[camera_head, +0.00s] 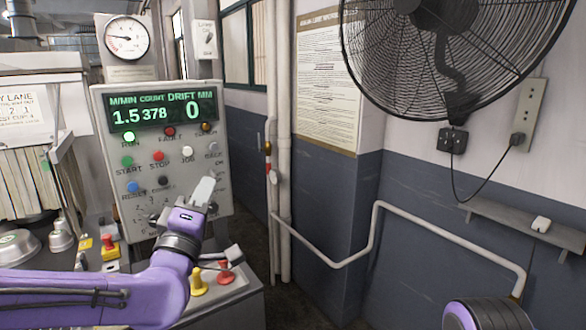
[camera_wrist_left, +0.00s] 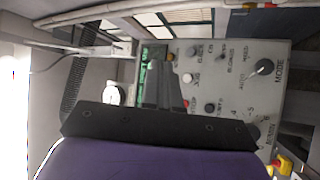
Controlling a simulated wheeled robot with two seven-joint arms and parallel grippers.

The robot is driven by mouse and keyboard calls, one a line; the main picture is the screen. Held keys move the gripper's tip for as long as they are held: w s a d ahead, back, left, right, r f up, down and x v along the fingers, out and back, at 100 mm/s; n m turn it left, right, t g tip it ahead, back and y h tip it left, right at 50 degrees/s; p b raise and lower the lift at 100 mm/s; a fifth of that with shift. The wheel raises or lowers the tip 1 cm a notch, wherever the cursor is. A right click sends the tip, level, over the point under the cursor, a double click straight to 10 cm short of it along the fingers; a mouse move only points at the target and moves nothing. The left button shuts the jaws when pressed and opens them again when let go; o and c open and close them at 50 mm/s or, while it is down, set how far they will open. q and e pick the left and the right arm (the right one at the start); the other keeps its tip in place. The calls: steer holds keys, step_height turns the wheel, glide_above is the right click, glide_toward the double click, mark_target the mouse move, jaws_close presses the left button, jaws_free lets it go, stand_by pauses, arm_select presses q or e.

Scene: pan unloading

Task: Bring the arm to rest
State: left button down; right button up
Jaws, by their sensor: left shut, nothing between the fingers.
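My left arm comes in from the left in the head view, purple with dark joint bands. My left gripper (camera_head: 206,182) is shut and empty, raised in front of the lower right part of the control panel (camera_head: 215,118). In the left wrist view the shut grey fingers (camera_wrist_left: 165,72) overlap the panel's face (camera_wrist_left: 240,75), which appears sideways. I cannot tell how far the fingertips are from the panel. A purple and black part of my right arm shows at the bottom right of the head view; its gripper is out of the picture.
The panel display (camera_head: 160,109) reads 1.5, 378 and 0. Red and yellow knobs (camera_head: 225,272) stand below my left gripper. Metal pans (camera_head: 18,247) are at the left. A fan (camera_head: 455,50) hangs at the upper right. White pipes (camera_head: 279,150) run beside the wall.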

arm_select(q)
steer(key=s+a+f+m+g+y, duration=0.1)
steer(key=s+f+g, duration=0.15)
steer(key=f, duration=0.95)
steer(key=s+a+f+m+g+y, duration=0.15)
steer(key=f+g, duration=0.25)
steer(key=f, duration=0.8)
steer(key=s+a+f+g, duration=0.2)
steer(key=f+g, duration=0.2)
steer(key=f, duration=0.8)
steer(key=s+a+f+m+g+y, duration=0.1)
steer(key=s+a+f+g, duration=0.1)
steer(key=s+f, duration=0.5)
steer(key=s+a+f+m+g+y+b, duration=0.1)
steer(key=s+a+f+g, duration=0.2)
steer(key=s+f, duration=0.4)
steer(key=s+a+f+m+g+y, duration=0.1)
steer(key=s+a+f+g, duration=0.2)
steer(key=s+f, duration=0.5)
steer(key=s+a, duration=0.1)
steer(key=s, duration=0.5)
steer(key=shift+s+a+m+b, duration=0.2)
steer(key=shift+a+m+b, duration=0.05)
steer(key=shift+m+b, duration=0.1)
arm_select(e)
steer(key=shift+w+f, duration=0.2)
steer(key=shift+f, duration=0.7)
